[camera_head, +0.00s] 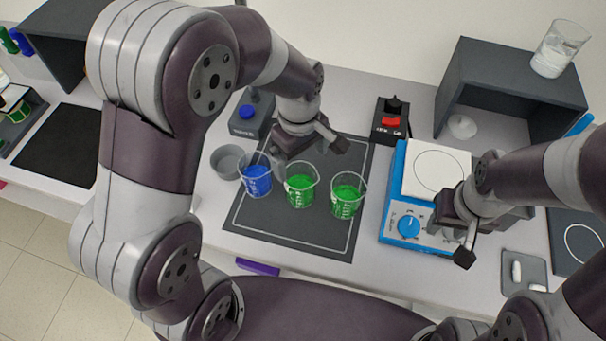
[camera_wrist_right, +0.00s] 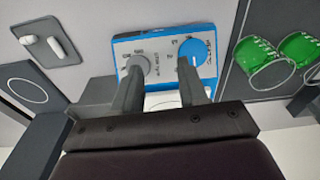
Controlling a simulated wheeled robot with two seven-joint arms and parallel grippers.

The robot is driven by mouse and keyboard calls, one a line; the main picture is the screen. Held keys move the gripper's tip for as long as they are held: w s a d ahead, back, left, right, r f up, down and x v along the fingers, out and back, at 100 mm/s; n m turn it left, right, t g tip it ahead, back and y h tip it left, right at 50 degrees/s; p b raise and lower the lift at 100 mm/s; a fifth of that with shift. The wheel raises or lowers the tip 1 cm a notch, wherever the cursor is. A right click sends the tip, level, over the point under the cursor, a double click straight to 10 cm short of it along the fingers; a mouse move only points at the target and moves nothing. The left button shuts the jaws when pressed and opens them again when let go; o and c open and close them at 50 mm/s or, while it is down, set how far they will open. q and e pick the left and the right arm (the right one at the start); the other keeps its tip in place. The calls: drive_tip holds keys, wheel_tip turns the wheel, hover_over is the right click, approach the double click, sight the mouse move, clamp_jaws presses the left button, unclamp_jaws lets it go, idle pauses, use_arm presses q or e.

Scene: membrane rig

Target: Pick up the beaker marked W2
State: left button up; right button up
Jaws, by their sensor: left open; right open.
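Three beakers stand in a row on the dark mat (camera_head: 290,235): one with blue liquid (camera_head: 257,178), a middle one with green liquid (camera_head: 299,188) and a right one with green liquid (camera_head: 346,198). A clear beaker (camera_head: 560,50) stands on top of the right shelf box. Beaker markings are too small to read, so I cannot tell which is W2. My left gripper (camera_head: 308,148) is open and empty, just behind the blue and middle green beakers. My right gripper (camera_head: 461,232) is open and empty over the right side of the blue-and-white stirrer; its fingers (camera_wrist_right: 160,88) show in the wrist view.
The blue-and-white stirrer (camera_head: 408,228) stands right of the mat. A grey dish (camera_head: 227,161) is beside the blue beaker. Small control boxes (camera_head: 250,117) (camera_head: 391,122) stand behind. A tray with white bars (camera_head: 524,270) and the dark shelf box (camera_head: 510,70) are at the right.

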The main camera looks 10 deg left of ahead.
sight(301, 179)
use_arm(q)
wheel_tip(301, 179, down, 9)
drive_tip(key=shift+s+r+p, duration=0.1)
drive_tip(key=shift+p, duration=0.5)
drive_tip(key=c, duration=1.1)
drive_tip(key=shift+r, duration=0.15)
